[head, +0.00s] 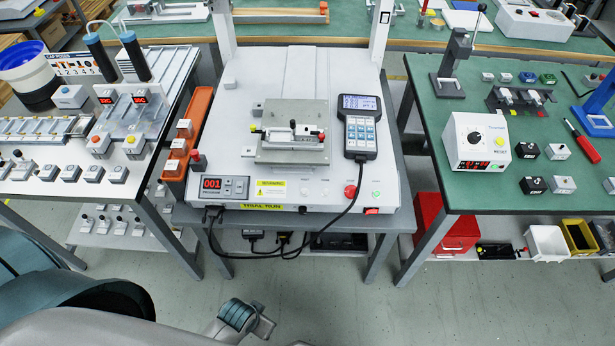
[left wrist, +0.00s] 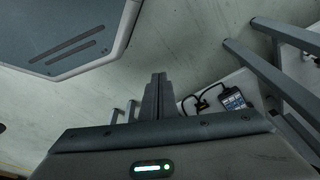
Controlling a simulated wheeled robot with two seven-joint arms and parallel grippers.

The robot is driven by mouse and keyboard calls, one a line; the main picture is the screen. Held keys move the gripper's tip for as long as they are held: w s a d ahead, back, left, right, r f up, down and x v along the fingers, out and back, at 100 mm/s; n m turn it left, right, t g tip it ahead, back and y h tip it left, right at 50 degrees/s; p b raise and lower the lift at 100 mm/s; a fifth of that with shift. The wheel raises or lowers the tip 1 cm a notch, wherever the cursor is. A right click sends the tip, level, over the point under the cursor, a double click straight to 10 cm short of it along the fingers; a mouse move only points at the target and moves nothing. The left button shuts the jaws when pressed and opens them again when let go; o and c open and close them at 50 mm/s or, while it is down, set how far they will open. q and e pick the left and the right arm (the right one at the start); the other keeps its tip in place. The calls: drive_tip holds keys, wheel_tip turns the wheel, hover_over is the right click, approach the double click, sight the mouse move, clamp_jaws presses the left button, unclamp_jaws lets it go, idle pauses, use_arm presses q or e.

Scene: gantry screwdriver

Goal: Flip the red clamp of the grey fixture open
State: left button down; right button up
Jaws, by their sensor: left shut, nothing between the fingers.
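The grey fixture (head: 292,148) sits on the bed of the white gantry machine in the middle of the head view. A small dark and light part lies across its top, with a yellow tip at its left end. The red clamp (head: 321,136) shows as a small red piece at the fixture's right end; its exact position is too small to tell. My left gripper (left wrist: 158,78) shows in the left wrist view, shut and empty, over the floor and away from the fixture. My right gripper is in neither view.
A handheld controller (head: 360,127) stands right of the fixture, its cable running over the machine's front edge. The gantry's uprights stand behind. An orange bin (head: 200,104) is at the left. A green bench (head: 430,110) stands right.

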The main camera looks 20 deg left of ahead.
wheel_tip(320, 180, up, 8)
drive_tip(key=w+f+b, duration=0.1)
drive_tip(key=b, duration=0.5)
use_arm(q)
drive_tip(key=w+a+r+m+t+h, duration=0.1)
drive_tip(key=w+r+t+h, duration=0.1)
drive_tip(key=w+r+t, duration=0.2)
drive_tip(key=w+a+r+m+t+h, duration=0.1)
drive_tip(key=w+r+t, duration=0.4)
drive_tip(key=w+r, duration=0.6)
drive_tip(key=w+a+r+m+t+h, duration=0.1)
drive_tip(key=w+r+t+h, duration=0.3)
drive_tip(key=r, duration=1.9)
drive_tip(key=shift+w+a+r+h, duration=0.2)
drive_tip(key=shift+w+a+h, duration=0.4)
drive_tip(key=shift+w, duration=1.45)
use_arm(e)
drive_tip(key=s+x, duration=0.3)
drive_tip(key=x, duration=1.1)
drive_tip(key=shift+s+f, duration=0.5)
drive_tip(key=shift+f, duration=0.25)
use_arm(q)
drive_tip(key=shift+w, duration=0.15)
